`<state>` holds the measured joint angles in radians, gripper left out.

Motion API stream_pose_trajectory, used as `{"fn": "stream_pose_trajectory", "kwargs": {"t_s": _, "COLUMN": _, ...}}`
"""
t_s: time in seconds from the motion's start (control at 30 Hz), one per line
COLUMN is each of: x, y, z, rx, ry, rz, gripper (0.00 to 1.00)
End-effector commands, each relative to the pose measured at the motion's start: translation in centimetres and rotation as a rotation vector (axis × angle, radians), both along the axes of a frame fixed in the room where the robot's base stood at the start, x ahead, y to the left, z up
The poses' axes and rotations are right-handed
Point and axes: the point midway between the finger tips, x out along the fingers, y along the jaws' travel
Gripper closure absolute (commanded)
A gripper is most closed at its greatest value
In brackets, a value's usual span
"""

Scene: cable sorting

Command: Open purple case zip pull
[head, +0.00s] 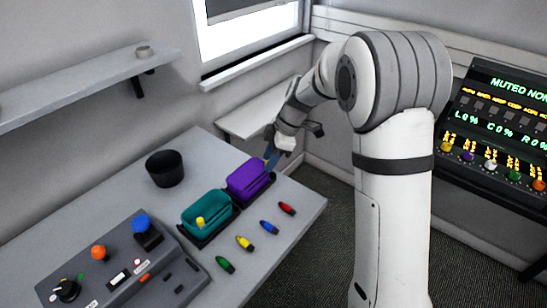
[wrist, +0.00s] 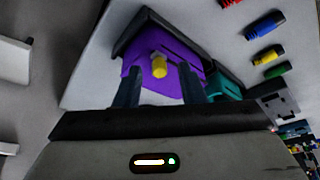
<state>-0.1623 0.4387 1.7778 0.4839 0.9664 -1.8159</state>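The purple case (head: 249,180) sits near the right part of the table's far edge, beside the teal case. In the wrist view the purple case (wrist: 185,62) fills the upper middle, with a yellow zip pull (wrist: 159,66) on the side facing me. My gripper (wrist: 158,82) is open, with its two dark fingers apart on either side of the pull and nothing held. How far the fingertips are from the pull is hard to tell. In the head view my gripper (head: 271,157) is at the case's far side, and the purple case's pull is hidden there.
The teal case (head: 207,213) has a yellow pull on its near side. Green, yellow, blue (head: 269,227) and red (head: 287,208) connectors lie right of the cases. A black cup (head: 165,169) and a control box (head: 125,265) stand left. A screen panel (head: 500,115) is at right.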

Motion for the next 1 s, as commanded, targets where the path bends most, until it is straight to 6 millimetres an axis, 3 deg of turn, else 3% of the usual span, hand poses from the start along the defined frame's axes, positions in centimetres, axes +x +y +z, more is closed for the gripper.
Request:
{"fn": "stream_pose_trajectory", "kwargs": {"t_s": 0.3, "x": -0.06, "y": 0.21, "z": -0.41, "rx": 0.0, "ry": 0.0, "rz": 0.001, "gripper": 0.64}}
{"fn": "stream_pose_trajectory", "kwargs": {"t_s": 0.77, "x": -0.06, "y": 0.24, "z": -0.38, "rx": -0.001, "ry": -0.001, "rz": 0.002, "gripper": 1.0}}
{"fn": "stream_pose_trajectory", "kwargs": {"t_s": 1.0, "x": -0.06, "y": 0.26, "z": -0.37, "rx": -0.001, "ry": -0.001, "rz": 0.002, "gripper": 1.0}}
